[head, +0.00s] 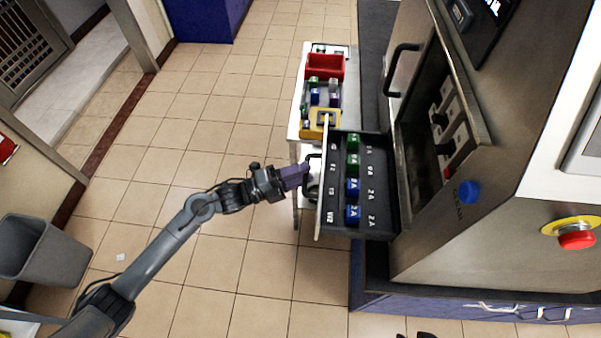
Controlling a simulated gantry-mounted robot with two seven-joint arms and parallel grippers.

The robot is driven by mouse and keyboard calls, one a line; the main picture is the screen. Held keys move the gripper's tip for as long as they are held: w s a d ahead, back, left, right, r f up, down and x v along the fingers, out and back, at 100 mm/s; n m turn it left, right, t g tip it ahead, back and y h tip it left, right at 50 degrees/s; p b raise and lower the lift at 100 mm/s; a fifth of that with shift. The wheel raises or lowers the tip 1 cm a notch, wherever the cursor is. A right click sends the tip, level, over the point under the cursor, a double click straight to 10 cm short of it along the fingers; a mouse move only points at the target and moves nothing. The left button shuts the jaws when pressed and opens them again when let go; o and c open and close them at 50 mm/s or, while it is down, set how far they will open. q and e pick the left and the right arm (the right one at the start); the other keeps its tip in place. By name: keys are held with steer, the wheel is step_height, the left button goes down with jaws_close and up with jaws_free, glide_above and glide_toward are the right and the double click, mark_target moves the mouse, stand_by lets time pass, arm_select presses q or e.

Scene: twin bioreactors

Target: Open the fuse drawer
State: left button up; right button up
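The fuse drawer (376,222) stands pulled out to the left from the steel cabinet (445,240). Inside it, green fuses (352,142) and blue fuses (352,190) sit in a row, with white printed labels on both sides. The dark drawer handle (314,158) is on the drawer's left front face. My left gripper (300,175), with purple fingers, is at this handle and looks shut on it. The fingertips partly cover the handle. My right gripper is not seen.
A white cart (294,135) behind the drawer carries a red bin (325,66), a yellow holder (320,125) and several coloured fuses. A blue button (469,191) and a red emergency stop (577,240) are on the cabinet. The tiled floor at left is mostly clear, with a grey bin (45,255).

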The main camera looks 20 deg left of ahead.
arm_select(q)
steer(key=v, duration=1)
steer(key=shift+s+a, duration=0.25)
steer(key=shift+a, duration=0.05)
steer(key=shift+f, duration=0.1)
